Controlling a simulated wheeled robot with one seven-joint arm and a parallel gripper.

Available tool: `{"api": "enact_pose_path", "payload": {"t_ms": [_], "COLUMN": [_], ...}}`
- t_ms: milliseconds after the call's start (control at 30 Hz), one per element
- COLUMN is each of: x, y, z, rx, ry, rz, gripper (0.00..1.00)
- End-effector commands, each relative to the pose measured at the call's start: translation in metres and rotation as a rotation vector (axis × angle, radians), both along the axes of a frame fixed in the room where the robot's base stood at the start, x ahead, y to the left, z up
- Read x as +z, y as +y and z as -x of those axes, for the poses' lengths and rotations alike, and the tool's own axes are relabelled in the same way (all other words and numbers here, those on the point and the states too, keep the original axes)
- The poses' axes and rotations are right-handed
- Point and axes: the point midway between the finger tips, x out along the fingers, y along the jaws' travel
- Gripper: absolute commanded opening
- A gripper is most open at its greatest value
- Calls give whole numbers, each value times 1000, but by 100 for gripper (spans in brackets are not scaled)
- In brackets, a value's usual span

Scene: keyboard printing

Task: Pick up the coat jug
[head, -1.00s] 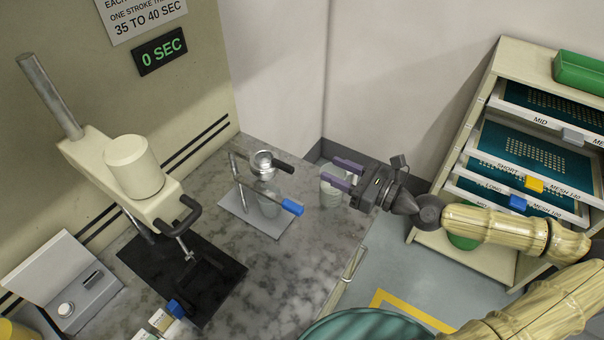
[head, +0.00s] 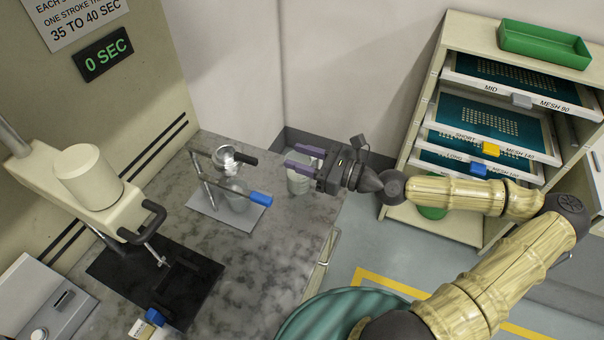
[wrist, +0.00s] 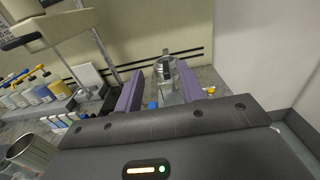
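A pale grey, can-like jug (head: 299,180) stands at the right rear of the marbled counter, partly hidden by my gripper. I take it for the coat jug, but no label is readable. A metal cylinder (wrist: 32,150) at the lower left of the wrist view may be the same vessel. My gripper (head: 300,159) points left above the jug in the head view. Its two purple fingers are apart with nothing between them; they also show in the wrist view (wrist: 160,90). Whether the fingers touch the jug's rim cannot be told.
A stand with a clear vessel (head: 233,190) and a blue-tipped handle (head: 261,199) is left of my gripper. A cream press (head: 95,195) stands further left. A drawer rack (head: 445,110) is at the right. The counter (head: 255,255) is bare in front.

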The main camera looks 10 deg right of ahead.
Motion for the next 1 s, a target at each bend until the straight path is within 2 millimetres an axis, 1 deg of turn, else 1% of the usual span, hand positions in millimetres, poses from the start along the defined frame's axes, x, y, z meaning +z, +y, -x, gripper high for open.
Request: {"api": "enact_pose_path", "payload": {"t_ms": [33, 67, 133, 167, 233, 267, 367, 400, 467, 500, 533, 600, 700, 800, 900, 1000], "x": [0, -1, -6, -9, -23, -30, -63, -77, -99, -112, -121, -140, -159, -171, -173, -168], "y": [0, 1, 5, 8, 17, 21, 37, 41, 45, 45, 44, 39, 26, 8, -11, -31], "z": [0, 0, 2, 4, 9, 12, 28, 36, 48, 57, 62, 75, 90, 101, 107, 110], "rx": [1, 3, 16, 26, 60, 80, 173, 219, 292, 345, 382, 472, 600, 727, 849, 964], "ry": [0, 0, -1, -2, -6, -10, -31, -45, -69, -89, -104, -143, -204, -271, -340, -414], "rz": [1, 4, 28, 46, 112, 149, 312, 387, 503, 581, 635, 760, 926, 1079, 1217, 1340], "gripper": [30, 27, 27, 27, 27, 27, 27, 27, 27, 27, 27, 27, 27, 27, 27, 27]}}
